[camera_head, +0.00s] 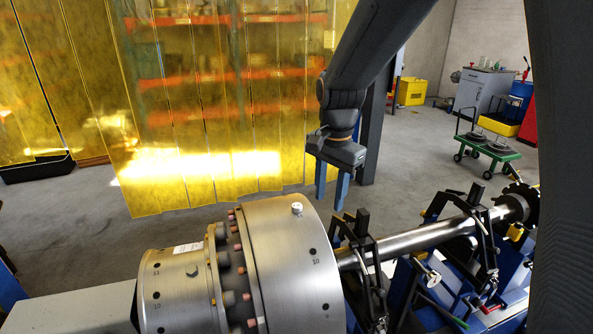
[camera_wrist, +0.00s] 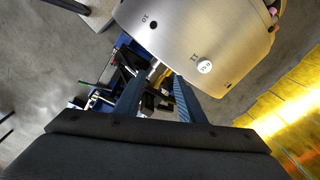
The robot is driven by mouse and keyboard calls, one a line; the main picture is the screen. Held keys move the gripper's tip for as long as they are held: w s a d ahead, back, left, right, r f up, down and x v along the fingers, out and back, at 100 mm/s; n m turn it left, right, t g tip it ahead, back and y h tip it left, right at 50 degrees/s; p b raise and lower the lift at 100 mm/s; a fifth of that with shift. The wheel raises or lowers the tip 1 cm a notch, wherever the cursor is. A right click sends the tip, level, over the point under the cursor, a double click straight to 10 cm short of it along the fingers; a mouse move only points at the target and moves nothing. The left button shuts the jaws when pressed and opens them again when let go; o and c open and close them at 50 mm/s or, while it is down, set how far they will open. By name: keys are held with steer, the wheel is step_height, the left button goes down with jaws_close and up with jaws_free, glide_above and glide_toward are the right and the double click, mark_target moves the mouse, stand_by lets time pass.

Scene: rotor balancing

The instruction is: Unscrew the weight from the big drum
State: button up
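The big drum (camera_head: 285,265) is a brushed-metal cylinder with numbered holes around its rim, lying on its side in the lower middle of the head view. The weight (camera_head: 297,208) is a small pale round plug sitting on the drum's upper surface. In the wrist view the big drum (camera_wrist: 190,35) fills the top, and the weight (camera_wrist: 205,67) shows as a light disc with a small marking, near the number 11. My gripper (camera_head: 331,205) hangs beyond the drum, to the right of the weight, with its blue fingers apart and empty. The gripper (camera_wrist: 159,90) is also open in the wrist view.
A smaller drum (camera_head: 180,290) joins the big one on the left by a bolted flange. A shaft (camera_head: 420,238) runs right through blue stands with black clamps. Yellow strip curtains (camera_head: 215,120) hang behind. A green cart (camera_head: 488,150) stands on open floor at the back right.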

mark_target(297, 205)
steer(key=w+a+m, duration=0.1)
steer(key=w+a, duration=0.1)
steer(key=w+a+r+m, duration=0.1)
steer(key=w+a+m, duration=0.1)
steer(key=a, duration=0.1)
steer(key=w+a+r+m+g, duration=0.1)
steer(key=a+m, duration=0.1)
steer(key=shift+w+a+r, duration=0.1)
steer(key=shift+w+a, duration=0.2)
steer(key=shift+w, duration=0.1)
steer(key=shift+f+m+b, duration=0.3)
steer(key=shift+f+b, duration=0.25)
steer(key=shift+b, duration=0.05)
steer(key=shift+f+b, duration=1.6)
steer(key=shift+f, duration=1.8)
steer(key=c, duration=0.9)
